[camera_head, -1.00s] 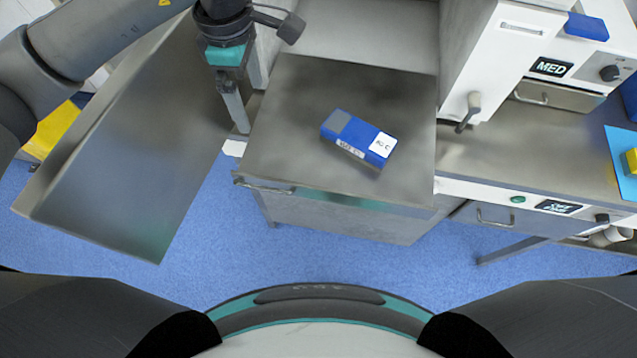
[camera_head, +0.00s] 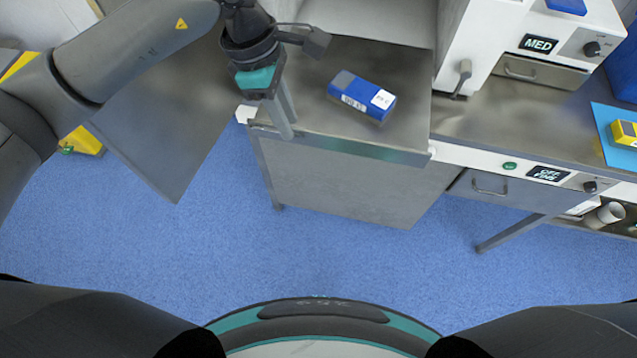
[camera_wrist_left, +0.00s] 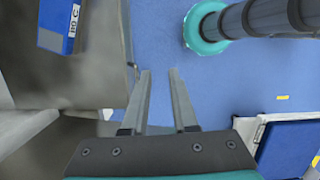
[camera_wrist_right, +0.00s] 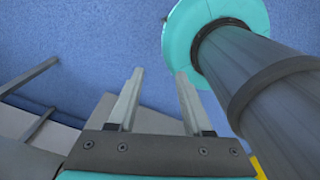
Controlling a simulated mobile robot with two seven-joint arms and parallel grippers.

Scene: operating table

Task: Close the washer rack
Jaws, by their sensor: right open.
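The washer rack (camera_head: 405,75) is a flat steel surface with a blue box (camera_head: 361,97) lying on it. Its front edge faces me, above a steel front panel. My left gripper (camera_head: 288,137) points down at the left part of this front edge. In the left wrist view its two fingers (camera_wrist_left: 158,73) are apart with nothing seen between them, and the rack edge lies just left of them. I cannot tell whether they touch it. My right gripper (camera_wrist_right: 161,72) shows only in the right wrist view, open and empty above the floor.
A steel panel (camera_head: 165,130) slopes down on the left, next to a yellow object (camera_head: 82,142). A white unit marked MED (camera_head: 538,44) stands on the counter at right, with a drawer (camera_head: 490,186) below. Blue floor (camera_head: 350,250) in front is clear.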

